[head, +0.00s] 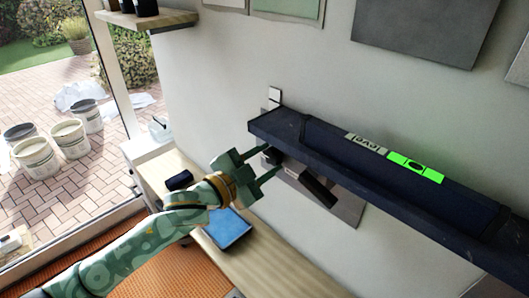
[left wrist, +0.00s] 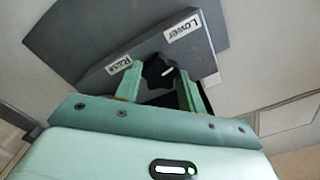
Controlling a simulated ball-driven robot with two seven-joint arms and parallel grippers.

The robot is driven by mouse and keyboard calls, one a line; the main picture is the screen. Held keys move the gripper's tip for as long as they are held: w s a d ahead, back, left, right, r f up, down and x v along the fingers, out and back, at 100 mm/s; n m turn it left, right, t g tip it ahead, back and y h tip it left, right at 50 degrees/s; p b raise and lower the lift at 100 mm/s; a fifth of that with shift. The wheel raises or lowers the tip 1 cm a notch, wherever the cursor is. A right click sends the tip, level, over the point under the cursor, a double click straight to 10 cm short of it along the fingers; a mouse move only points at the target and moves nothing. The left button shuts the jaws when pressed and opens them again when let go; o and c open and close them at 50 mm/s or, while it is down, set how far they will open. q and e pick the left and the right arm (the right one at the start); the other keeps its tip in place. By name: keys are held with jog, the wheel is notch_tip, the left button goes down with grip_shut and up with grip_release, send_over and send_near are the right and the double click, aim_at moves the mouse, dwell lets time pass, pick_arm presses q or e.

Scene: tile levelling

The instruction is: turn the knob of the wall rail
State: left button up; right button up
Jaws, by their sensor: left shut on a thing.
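The wall rail (head: 330,150) is a long dark navy bar on the wall, sloping down to the right in the head view. Its front bears a "level" label (head: 366,144) and a bright green strip (head: 402,167) with a dark oval. The black lobed knob (left wrist: 158,72), with a white mark, shows in the left wrist view on a grey plate labelled "Raise" (left wrist: 119,64) and "Lower" (left wrist: 182,32). My left gripper (head: 270,159) is at the rail's left underside, its fingers either side of the knob and shut on it. My right gripper is not in view.
A dark block (head: 318,191) sticks out below the rail, in front of a grey wall plate (head: 345,208). A small shelf (head: 150,19) is at upper left.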

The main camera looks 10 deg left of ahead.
pick_arm(q)
jog(key=o, duration=1)
jog(key=shift+c, duration=0.2)
jog(key=b+v, duration=0.2)
jog(key=v, duration=1.4)
jog(key=shift+s+b, duration=0.2)
jog(key=shift+b, duration=0.15)
